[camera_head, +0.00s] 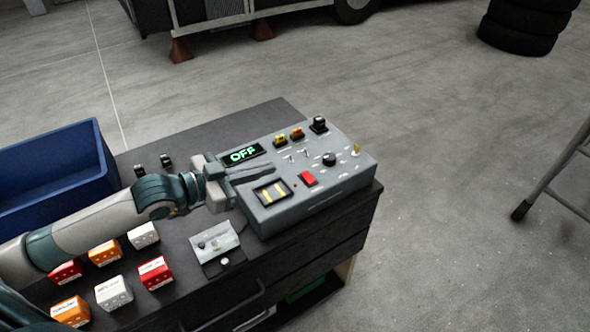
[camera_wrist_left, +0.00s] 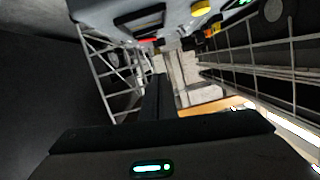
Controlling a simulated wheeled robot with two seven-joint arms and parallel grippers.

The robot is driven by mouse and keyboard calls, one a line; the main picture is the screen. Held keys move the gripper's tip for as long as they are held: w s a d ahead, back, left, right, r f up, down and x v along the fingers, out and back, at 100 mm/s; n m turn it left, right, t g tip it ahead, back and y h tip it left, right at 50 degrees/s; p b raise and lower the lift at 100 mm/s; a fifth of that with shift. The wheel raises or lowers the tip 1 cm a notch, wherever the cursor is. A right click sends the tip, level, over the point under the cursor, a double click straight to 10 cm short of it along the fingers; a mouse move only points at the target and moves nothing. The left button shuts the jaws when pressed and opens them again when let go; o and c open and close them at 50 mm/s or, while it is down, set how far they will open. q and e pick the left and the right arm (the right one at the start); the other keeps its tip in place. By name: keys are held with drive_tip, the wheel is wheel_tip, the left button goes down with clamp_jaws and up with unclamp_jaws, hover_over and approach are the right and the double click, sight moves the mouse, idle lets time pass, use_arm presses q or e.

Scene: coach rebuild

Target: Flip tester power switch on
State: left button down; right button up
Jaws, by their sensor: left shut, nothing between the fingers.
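The tester (camera_head: 325,205) is a grey box with a sloped panel on the bench, and its display (camera_head: 243,155) reads OFF in green. I cannot tell which one is the power switch. My left gripper (camera_head: 272,171) is shut and empty, over the left part of the panel below the display. Whether it touches the panel is unclear. The gripper also shows in the left wrist view (camera_wrist_left: 158,80). My right gripper is out of view.
Several white, orange and red boxes (camera_head: 155,273) and a small grey device (camera_head: 215,241) are on the dark bench (camera_head: 285,246). A blue bin (camera_head: 60,168) stands at the left. Tyres (camera_head: 520,28) and a metal stand (camera_head: 560,165) are on the floor.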

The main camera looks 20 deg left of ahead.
use_arm(q)
drive_tip(key=p, duration=0.4)
hover_over(294, 180)
drive_tip(key=shift+s+d+f, duration=0.1)
drive_tip(key=shift+d+f, duration=0.1)
drive_tip(key=shift+f, duration=0.3)
drive_tip(key=shift+s+d+f, duration=0.1)
drive_tip(key=shift+d+f, duration=0.1)
drive_tip(key=shift+f, duration=0.25)
drive_tip(key=f, duration=0.3)
drive_tip(key=shift+w+a+f, duration=0.15)
drive_tip(key=shift+a+f, duration=0.05)
drive_tip(key=shift+f+p, duration=0.3)
drive_tip(key=shift+f, duration=0.2)
drive_tip(key=shift+a, duration=0.1)
drive_tip(key=shift+a+f+n+b, duration=0.1)
drive_tip(key=shift+f+n+b, duration=0.2)
drive_tip(key=shift+f+b, duration=0.4)
drive_tip(key=shift+r, duration=0.35)
